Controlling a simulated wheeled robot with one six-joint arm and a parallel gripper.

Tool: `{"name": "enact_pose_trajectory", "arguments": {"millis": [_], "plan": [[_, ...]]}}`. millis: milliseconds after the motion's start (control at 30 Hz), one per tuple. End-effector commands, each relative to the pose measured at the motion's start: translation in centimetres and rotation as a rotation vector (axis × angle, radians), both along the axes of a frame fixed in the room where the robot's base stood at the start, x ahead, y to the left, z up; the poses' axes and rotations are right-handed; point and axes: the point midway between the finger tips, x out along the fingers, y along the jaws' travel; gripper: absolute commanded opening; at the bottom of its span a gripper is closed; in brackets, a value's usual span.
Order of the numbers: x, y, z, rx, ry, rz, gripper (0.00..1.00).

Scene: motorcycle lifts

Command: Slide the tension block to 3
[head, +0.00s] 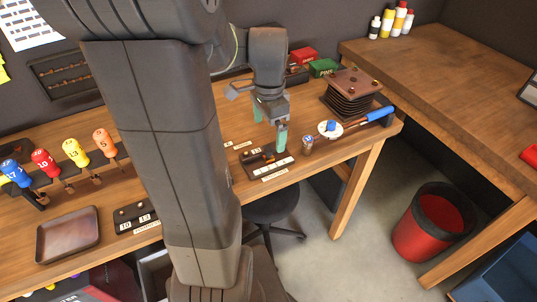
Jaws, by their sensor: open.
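A small dark slide fixture (251,171) lies near the front edge of the wooden bench, with a row of white number plates along its front. The numbers are too small to read. A small brownish piece (268,157) on it looks like the tension block, but I cannot be sure, nor tell which number it stands at. My gripper (270,122) has teal fingers pointing down, spread apart, with nothing seen between them. It is over the bench, behind and above the fixture. One fingertip shows near the fixture's back right; I cannot tell whether it touches.
Right of the fixture are a small jar (307,145), a white disc with a blue knob (329,129), a blue-handled tool (372,117) and a dark stacked block (352,95). Red (303,56) and green boxes (323,68) stand behind. Coloured screwdrivers (76,152) and a tray (67,235) are left.

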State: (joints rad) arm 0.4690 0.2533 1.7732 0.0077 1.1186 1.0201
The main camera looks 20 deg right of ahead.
Motion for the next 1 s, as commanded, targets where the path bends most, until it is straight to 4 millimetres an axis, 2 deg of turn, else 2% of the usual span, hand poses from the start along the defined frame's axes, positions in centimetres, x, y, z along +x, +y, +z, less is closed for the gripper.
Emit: {"name": "enact_pose_trajectory", "arguments": {"millis": [567, 767, 1000], "plan": [[0.0, 0.0, 0.4, 0.000, 0.000, 0.000, 1.00], [0.0, 0.0, 2.1, -0.001, -0.001, 0.000, 1.00], [0.0, -0.1, 5.5, 0.000, -0.001, 0.000, 1.00]]}}
